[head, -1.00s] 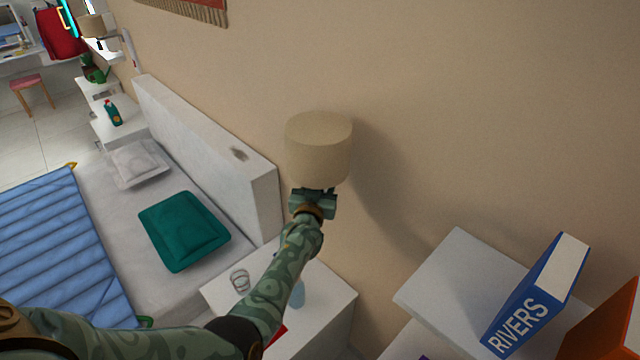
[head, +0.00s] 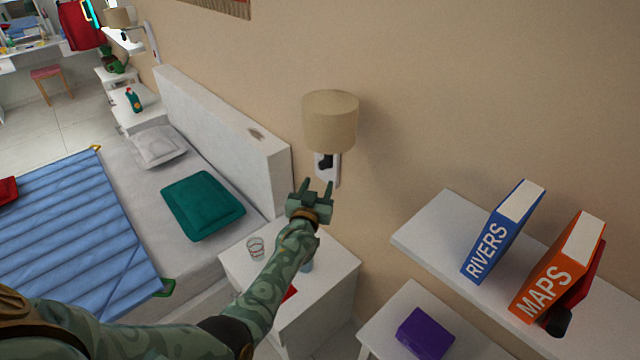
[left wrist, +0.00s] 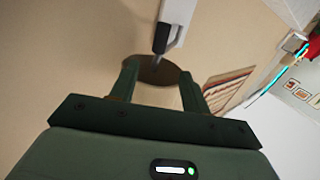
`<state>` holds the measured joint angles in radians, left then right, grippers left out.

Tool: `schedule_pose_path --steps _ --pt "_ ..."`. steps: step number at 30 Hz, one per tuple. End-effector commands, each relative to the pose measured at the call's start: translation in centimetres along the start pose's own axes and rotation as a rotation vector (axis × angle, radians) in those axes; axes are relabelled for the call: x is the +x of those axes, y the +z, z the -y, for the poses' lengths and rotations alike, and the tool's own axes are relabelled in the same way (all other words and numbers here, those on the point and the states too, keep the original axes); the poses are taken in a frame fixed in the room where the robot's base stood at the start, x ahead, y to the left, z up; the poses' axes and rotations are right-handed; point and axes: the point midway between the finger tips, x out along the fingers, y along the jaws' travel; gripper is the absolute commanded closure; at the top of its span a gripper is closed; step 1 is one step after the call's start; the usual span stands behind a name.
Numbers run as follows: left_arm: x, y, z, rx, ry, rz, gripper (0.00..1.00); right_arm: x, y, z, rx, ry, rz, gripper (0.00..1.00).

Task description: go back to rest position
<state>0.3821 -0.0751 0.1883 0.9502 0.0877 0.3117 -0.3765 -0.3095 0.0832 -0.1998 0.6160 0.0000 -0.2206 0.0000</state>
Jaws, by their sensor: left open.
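My left gripper (head: 314,188) is in the middle of the head view, with its two green fingers apart and nothing between them. It is just below a wall lamp with a beige shade (head: 330,120), apart from it as far as the head view shows. The lamp's white wall plate and dark switch part (head: 325,164) show right above the fingertips. In the left wrist view my left gripper (left wrist: 157,72) is open, and the lamp's shade (left wrist: 160,70) shows beyond the fingers, with its white mount (left wrist: 174,20) above. My right gripper is not in view.
A bed with a white headboard (head: 225,120), a green pillow (head: 203,205) and a blue cover (head: 75,225) is left. A white shelf (head: 440,235) with upright books is right. A purple box (head: 425,333) lies lower right.

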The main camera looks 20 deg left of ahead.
Motion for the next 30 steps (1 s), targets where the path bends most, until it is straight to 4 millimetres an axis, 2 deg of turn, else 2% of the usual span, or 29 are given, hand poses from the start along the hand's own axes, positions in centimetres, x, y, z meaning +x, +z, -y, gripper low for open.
schedule_pose_path --steps 5,10,16,18,19,20,23,24,26,27,29,30 --pt "-0.1 0.0 0.1 0.0 0.0 -0.001 0.53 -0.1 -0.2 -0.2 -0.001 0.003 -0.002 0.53" --pt "-0.1 0.0 0.1 0.0 0.0 -0.001 0.53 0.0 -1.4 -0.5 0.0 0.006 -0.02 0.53" --pt "-0.1 0.0 0.1 -0.004 0.001 0.0 0.53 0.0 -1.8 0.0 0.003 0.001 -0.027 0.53" --pt "-0.1 0.6 -0.1 -0.024 0.011 0.027 0.53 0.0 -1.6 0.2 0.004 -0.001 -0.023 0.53" --pt "-0.2 1.4 -0.4 -0.029 0.023 0.061 0.53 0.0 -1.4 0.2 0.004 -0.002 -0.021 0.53" --pt "-0.4 2.5 -1.0 -0.03 0.041 0.099 0.53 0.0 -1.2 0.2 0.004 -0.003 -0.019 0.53" --pt "-2.7 8.8 -2.4 -0.002 0.103 0.253 0.53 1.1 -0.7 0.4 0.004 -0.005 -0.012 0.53" --pt "-4.1 12.0 -2.6 0.014 0.122 0.317 0.53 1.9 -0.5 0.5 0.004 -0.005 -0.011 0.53" --pt "-6.8 17.1 -2.9 0.041 0.15 0.417 0.53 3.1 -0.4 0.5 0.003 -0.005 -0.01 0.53" --pt "-8.8 20.4 -2.9 0.061 0.168 0.483 0.53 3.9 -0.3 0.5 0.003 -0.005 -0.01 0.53" --pt "-12.0 25.1 -2.6 0.091 0.19 0.577 0.53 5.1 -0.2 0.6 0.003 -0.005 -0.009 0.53" --pt "-14.3 28.1 -2.4 0.112 0.203 0.638 0.53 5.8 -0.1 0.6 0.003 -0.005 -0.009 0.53"
